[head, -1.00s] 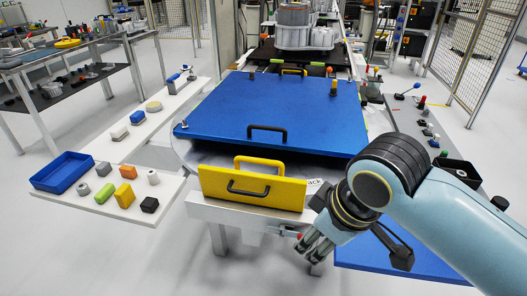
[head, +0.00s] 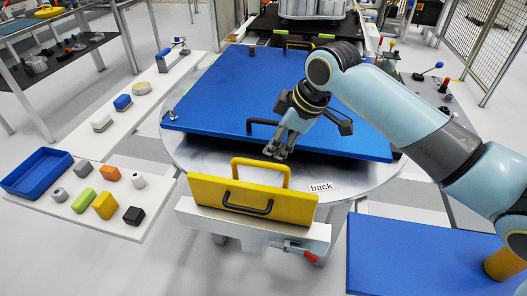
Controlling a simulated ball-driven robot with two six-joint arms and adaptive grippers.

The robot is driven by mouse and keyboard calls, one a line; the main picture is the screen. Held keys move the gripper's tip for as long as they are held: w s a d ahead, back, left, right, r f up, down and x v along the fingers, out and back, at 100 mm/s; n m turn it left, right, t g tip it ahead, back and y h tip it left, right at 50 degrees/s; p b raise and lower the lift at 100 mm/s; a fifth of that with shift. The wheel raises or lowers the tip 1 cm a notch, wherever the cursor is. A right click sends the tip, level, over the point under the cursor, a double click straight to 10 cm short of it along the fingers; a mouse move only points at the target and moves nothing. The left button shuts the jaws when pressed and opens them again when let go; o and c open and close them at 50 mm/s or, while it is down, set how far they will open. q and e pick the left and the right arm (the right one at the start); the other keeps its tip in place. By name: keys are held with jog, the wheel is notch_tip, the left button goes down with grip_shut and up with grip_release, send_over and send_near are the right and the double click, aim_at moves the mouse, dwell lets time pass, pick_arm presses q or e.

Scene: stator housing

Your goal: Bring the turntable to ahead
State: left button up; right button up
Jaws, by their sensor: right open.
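The turntable (head: 370,178) is a round grey disc on a white stand, with a "back" label (head: 321,187) on its near right rim. A blue plate (head: 225,95) with black handles lies over it. A yellow panel (head: 205,190) stands upright at the near edge, with a yellow handle (head: 262,162) on top and a black handle (head: 247,203) on its face. My right gripper (head: 276,153) is open and empty, pointing down just above and behind the yellow handle, in front of the blue plate's near black handle (head: 258,125), which it partly hides. My left gripper is not in view.
A red lever (head: 297,251) sits on the stand's front below the panel. At left, white shelves hold a blue tray (head: 38,172) and several small blocks. A blue surface (head: 400,260) lies at lower right. A grey stator part (head: 305,8) stands at the back.

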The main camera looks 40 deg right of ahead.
send_over(262, 164)
jog(key=s, duration=0.2)
notch_tip(262, 164, down, 4)
jog(key=f, duration=0.1)
jog(key=x, duration=0.3)
jog(key=shift+w+d+f+b, duration=0.1)
jog(key=shift+d+f+b, duration=0.15)
jog(key=shift+d+b, duration=0.15)
jog(key=shift+w+a+f, duration=0.1)
jog(key=shift+w+f, duration=0.05)
jog(key=shift+f, duration=0.2)
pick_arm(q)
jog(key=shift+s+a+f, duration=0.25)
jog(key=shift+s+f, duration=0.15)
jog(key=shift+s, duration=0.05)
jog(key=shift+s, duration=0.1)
pick_arm(e)
jog(key=shift+c, duration=1.3)
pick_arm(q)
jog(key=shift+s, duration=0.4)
pick_arm(e)
grip_shut()
